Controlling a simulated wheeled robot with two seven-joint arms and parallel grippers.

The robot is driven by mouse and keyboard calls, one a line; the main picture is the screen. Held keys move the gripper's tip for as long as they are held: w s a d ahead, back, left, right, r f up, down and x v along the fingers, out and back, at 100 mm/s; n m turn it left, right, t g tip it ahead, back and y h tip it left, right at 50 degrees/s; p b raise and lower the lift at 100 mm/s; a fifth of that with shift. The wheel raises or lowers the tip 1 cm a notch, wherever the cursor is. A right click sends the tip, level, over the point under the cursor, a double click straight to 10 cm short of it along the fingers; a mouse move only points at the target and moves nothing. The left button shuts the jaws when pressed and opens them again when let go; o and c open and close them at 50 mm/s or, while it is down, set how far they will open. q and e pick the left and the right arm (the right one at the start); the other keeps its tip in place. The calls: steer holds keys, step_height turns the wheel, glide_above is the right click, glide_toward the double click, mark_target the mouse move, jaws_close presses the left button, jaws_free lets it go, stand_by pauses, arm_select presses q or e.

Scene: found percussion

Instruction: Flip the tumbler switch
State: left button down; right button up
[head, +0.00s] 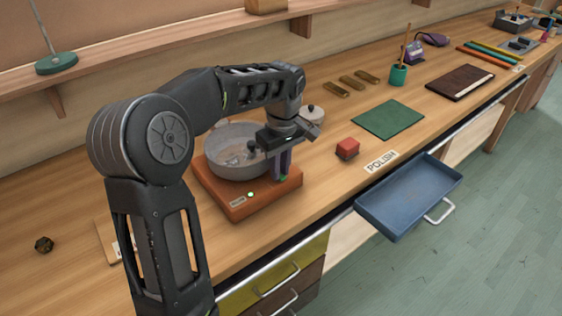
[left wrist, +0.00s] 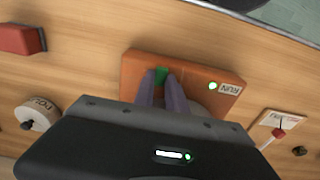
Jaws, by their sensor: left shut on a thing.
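The tumbler is a grey round drum (head: 225,150) on an orange base (head: 222,205), standing on the bench. Its green switch (left wrist: 161,74) sits on the base top and shows between my left fingertips in the left wrist view. My left gripper (head: 283,172) points down at the base's right side in the head view, its fingers shut on the switch. A round lamp (left wrist: 212,86) glows green beside a RUN label (left wrist: 230,89). The gripper hides part of the switch, so its exact tilt is unclear. My right gripper is not in view.
A red block (head: 347,148) and a POLISH card (head: 380,162) lie right of the base. A blue drawer tray (head: 405,200) juts from the bench front. A lidded pot (head: 312,114) stands behind the gripper. A green mat (head: 388,118) lies farther right.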

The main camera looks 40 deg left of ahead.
mark_target(281, 177)
arm_select(q)
steer(key=c, duration=1.4)
jaws_free()
steer(key=shift+o, duration=0.2)
steer(key=shift+r, duration=0.1)
step_height(281, 177, up, 8)
steer(key=shift+d+f, duration=0.2)
steer(key=shift+d, duration=0.05)
steer(key=shift+s, duration=0.1)
